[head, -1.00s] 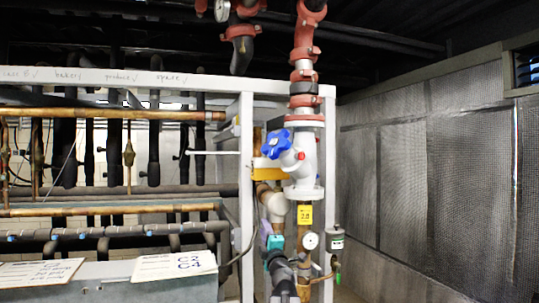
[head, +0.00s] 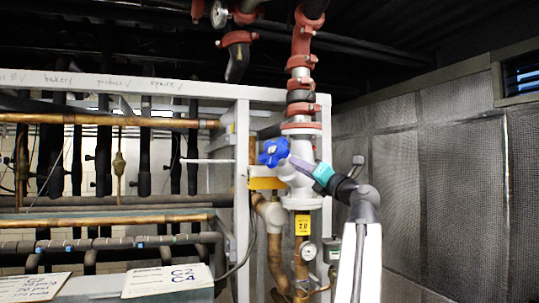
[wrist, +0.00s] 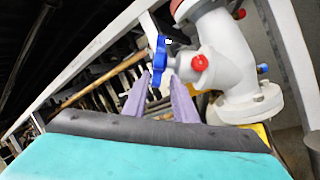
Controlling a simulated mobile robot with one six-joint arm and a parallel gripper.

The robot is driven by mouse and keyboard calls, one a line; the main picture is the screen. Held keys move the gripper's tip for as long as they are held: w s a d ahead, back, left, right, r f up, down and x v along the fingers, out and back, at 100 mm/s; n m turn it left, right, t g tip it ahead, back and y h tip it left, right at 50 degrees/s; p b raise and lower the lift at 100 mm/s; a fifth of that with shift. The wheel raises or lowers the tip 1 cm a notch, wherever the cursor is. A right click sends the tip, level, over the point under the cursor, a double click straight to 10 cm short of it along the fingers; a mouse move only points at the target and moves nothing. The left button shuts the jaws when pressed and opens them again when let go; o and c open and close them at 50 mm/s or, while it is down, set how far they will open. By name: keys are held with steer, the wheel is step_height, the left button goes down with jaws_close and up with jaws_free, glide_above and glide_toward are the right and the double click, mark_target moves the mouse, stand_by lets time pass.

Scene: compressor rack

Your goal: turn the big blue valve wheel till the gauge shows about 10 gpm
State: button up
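The big blue valve wheel (head: 272,152) sits on the left side of a white valve body (head: 299,185) in a vertical pipe. In the wrist view the wheel (wrist: 158,60) is seen nearly edge-on. My gripper (head: 292,162) is at the wheel's right side in the head view. In the wrist view its two lavender fingers (wrist: 161,76) are apart, with the wheel's near rim between or just beyond their tips; contact cannot be told. A yellow display (head: 302,225) below the valve shows small digits, perhaps 7.8. I cannot read them surely.
A round white dial (head: 308,251) sits below the display. A white rack frame (head: 242,190) stands left of the valve, with copper pipes (head: 110,120) behind it. Red couplings (head: 302,60) run above. A mesh wall (head: 450,180) is at the right.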

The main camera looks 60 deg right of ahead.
mark_target(274, 152)
steer(key=shift+s+r, duration=0.1)
steer(key=shift+r, duration=0.05)
steer(key=shift+w+a, duration=0.1)
steer(key=shift+w, duration=0.1)
steer(key=p+x, duration=0.3)
steer(key=x, duration=0.9)
steer(key=shift+w+r, duration=0.1)
steer(key=shift+w+d+r, duration=0.15)
steer(key=shift+w+d, duration=0.1)
steer(key=shift+w, duration=0.45)
steer(key=shift+c, duration=0.4)
steer(key=shift+p, duration=0.3)
jaws_close()
